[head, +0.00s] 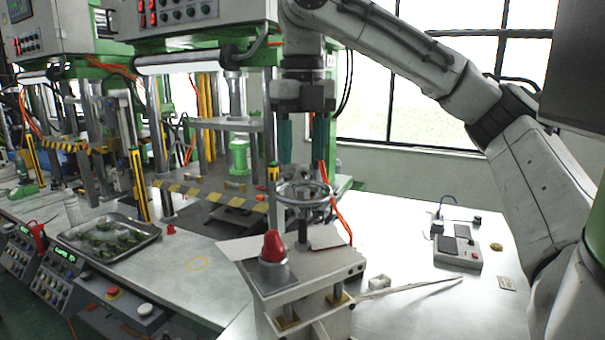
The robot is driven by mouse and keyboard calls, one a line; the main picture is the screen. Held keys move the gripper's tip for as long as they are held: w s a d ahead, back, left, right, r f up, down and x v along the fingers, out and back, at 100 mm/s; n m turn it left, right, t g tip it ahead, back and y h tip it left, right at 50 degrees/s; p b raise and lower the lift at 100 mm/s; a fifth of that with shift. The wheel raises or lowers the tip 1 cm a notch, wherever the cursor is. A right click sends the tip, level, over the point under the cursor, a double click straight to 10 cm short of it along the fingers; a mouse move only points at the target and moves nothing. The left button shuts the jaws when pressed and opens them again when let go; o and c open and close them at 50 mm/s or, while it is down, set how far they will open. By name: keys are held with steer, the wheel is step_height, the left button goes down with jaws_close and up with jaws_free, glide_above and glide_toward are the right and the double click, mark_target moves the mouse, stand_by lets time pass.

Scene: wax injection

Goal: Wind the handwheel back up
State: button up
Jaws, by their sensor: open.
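The handwheel (303,193) is a metal ring on an upright spindle. It sits above a small press-like fixture (300,258) on the metal bench. My gripper (302,170) points down over the handwheel with its two teal fingers apart. The fingertips are just above or at the wheel's height; I cannot tell whether they touch the rim. Nothing shows between the fingers. A red cone-shaped piece (273,246) stands on a grey cylinder at the front of the fixture.
A metal tray (150,232) with green pieces lies at the left. A small grey device (457,250) with a cable stands on the right bench. A thin rod (410,287) lies beside the fixture. Large injection machines (215,130) stand behind. The right bench is mostly clear.

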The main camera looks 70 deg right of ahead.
steer(key=shift+r, duration=1.7)
